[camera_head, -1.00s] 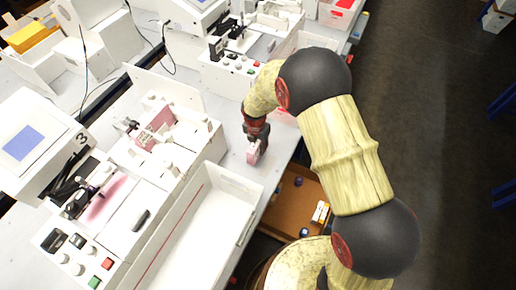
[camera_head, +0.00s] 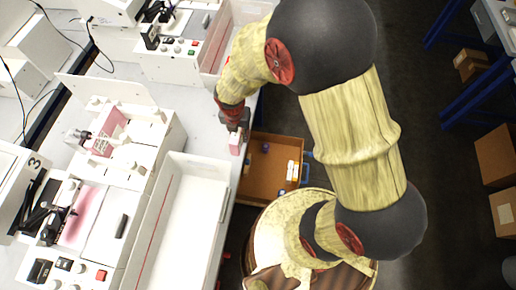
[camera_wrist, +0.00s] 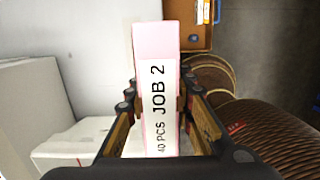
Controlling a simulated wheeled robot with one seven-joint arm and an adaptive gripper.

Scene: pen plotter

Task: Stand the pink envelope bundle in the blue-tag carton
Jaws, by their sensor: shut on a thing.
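My gripper (camera_head: 235,122) points down near the right edge of the white table and is shut on the pink envelope bundle (camera_head: 236,143). In the wrist view the bundle (camera_wrist: 158,85) stands between the fingers, its white label reading "JOB 2" and "40 PCS". An open brown carton (camera_head: 262,182) sits below and right of the bundle, beyond the table edge. A blue piece (camera_head: 308,157) shows at its right side; I cannot tell whether it is the tag. The carton (camera_wrist: 183,40) also shows at the top of the wrist view. The bundle is outside it.
Inside the carton are white items (camera_head: 293,170) and small dark-blue things. A long white tray (camera_head: 187,215) lies along the table edge, left of the carton. A plotter machine (camera_head: 120,150) stands further left.

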